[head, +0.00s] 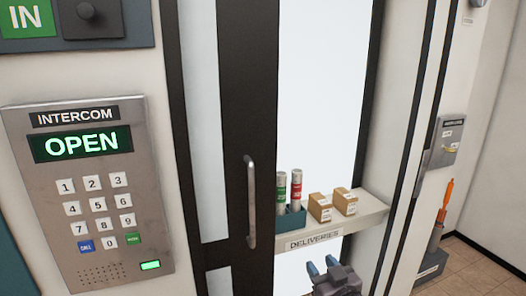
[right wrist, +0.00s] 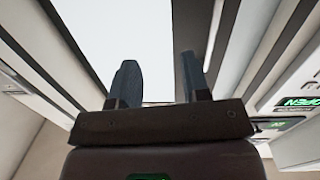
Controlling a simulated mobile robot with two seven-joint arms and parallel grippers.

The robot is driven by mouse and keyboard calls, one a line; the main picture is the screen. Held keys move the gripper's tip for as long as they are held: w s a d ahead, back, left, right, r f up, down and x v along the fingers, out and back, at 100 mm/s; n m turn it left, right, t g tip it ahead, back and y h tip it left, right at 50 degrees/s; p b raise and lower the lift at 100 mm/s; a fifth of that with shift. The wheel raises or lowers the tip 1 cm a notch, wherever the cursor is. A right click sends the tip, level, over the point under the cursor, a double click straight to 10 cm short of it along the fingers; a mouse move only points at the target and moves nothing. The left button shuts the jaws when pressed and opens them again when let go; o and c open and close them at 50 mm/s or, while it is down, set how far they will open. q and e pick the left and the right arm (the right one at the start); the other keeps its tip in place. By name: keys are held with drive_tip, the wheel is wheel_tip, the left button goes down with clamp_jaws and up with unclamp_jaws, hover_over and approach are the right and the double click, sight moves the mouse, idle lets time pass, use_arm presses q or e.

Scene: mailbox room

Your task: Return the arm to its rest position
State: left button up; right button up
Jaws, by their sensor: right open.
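My right gripper (head: 324,268) is low in the head view, below the deliveries shelf, with its two blue-grey fingers apart. In the right wrist view the fingers of the right gripper (right wrist: 160,82) stand apart with nothing between them but a bright white panel behind. The gripper appears clear of the shelf and the door handle. My left gripper is in neither view.
A grey intercom (head: 94,190) reading OPEN is on the left wall. A dark-framed door with a metal handle (head: 251,202) stands in the middle. A deliveries shelf (head: 370,218) carries two tubes in a teal holder (head: 291,222) and two small boxes (head: 333,204).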

drive_tip(key=s+d+f+m+g+h, duration=0.1)
drive_tip(key=s+d+f+g+h, duration=0.1)
drive_tip(key=s+d+f, duration=0.4)
drive_tip(key=s+d+f+m+g+h, duration=0.2)
drive_tip(key=s+d+f, duration=0.5)
drive_tip(key=s+f, duration=0.7)
drive_tip(key=s+g+h, duration=0.1)
drive_tip(key=s, duration=0.5)
drive_tip(key=shift+d+f, duration=0.3)
drive_tip(key=shift+f, duration=0.1)
